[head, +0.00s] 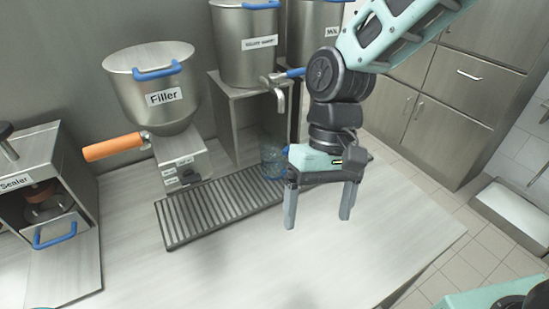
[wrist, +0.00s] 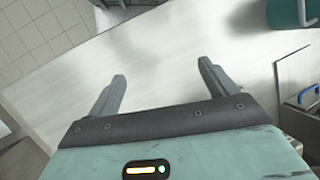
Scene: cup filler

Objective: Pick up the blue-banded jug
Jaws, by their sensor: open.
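A clear jug with blue on it, seemingly the blue-banded jug (head: 271,157), stands at the right end of the slatted drip tray (head: 210,212), below the tap of the tank labelled for water. Its right side is partly hidden behind my gripper in the head view. My gripper (head: 318,220) points down over the bare counter, to the right of and nearer than the jug. Its two fingers are spread apart with nothing between them. In the wrist view my gripper (wrist: 162,70) shows only bare counter between the fingers; the jug is not seen there.
The Filler (head: 158,85) with its orange handle (head: 114,147) stands behind the tray's left part. The Sealer (head: 40,185) is at the far left. Steel tanks (head: 246,45) stand at the back. The counter (head: 300,270) in front is clear, with its edge at the right.

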